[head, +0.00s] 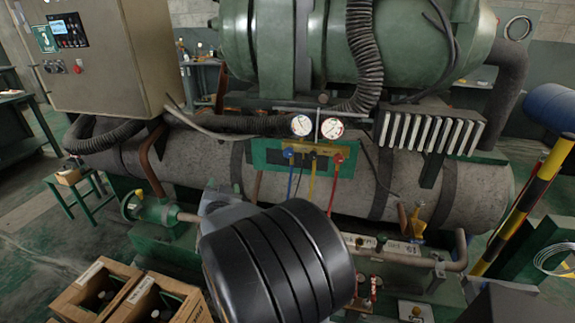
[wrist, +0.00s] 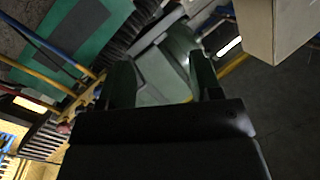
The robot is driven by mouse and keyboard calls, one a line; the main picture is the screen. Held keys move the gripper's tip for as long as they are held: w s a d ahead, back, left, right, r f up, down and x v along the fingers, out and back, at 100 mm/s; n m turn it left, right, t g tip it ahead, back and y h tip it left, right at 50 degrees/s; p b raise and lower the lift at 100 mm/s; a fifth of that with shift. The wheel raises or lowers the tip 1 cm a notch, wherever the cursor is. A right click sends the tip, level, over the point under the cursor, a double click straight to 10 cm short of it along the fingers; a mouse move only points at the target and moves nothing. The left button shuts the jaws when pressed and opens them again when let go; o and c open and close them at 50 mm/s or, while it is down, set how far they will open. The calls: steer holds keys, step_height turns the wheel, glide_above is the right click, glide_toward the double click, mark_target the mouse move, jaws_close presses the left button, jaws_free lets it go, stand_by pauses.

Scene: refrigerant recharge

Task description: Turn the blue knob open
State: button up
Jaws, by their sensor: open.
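The blue knob (head: 289,153) sits at the left of the gauge manifold in the head view, under the left white gauge (head: 301,124). The wrist view shows the green panel and hoses at upper left; I cannot make out the blue knob there.
Blue, yellow and red hoses hang below the manifold. A large grey pipe (head: 440,190) runs behind. The control cabinet (head: 100,60) stands at upper left. Open cardboard boxes (head: 140,297) with bottles are at lower left. A yellow-black post (head: 520,210) stands at right.

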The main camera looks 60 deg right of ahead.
mark_target(287, 155)
steer(key=s+d+m+g+h+b, duration=0.2)
steer(key=s+d+m+g+h, duration=0.5)
steer(key=s+g+h, duration=0.25)
steer(key=shift+t+y, duration=0.45)
steer(key=x, duration=0.4)
steer(key=p+x, duration=0.1)
steer(key=x, duration=0.3)
steer(key=s+p+x, duration=0.1)
steer(key=x, duration=0.3)
steer(key=shift+d+f, duration=0.1)
steer(key=shift+d, duration=0.05)
steer(key=shift+w+d+r, duration=0.1)
steer(key=shift+d+r, duration=0.15)
steer(key=shift+d, duration=0.4)
steer(key=shift+c, duration=0.3)
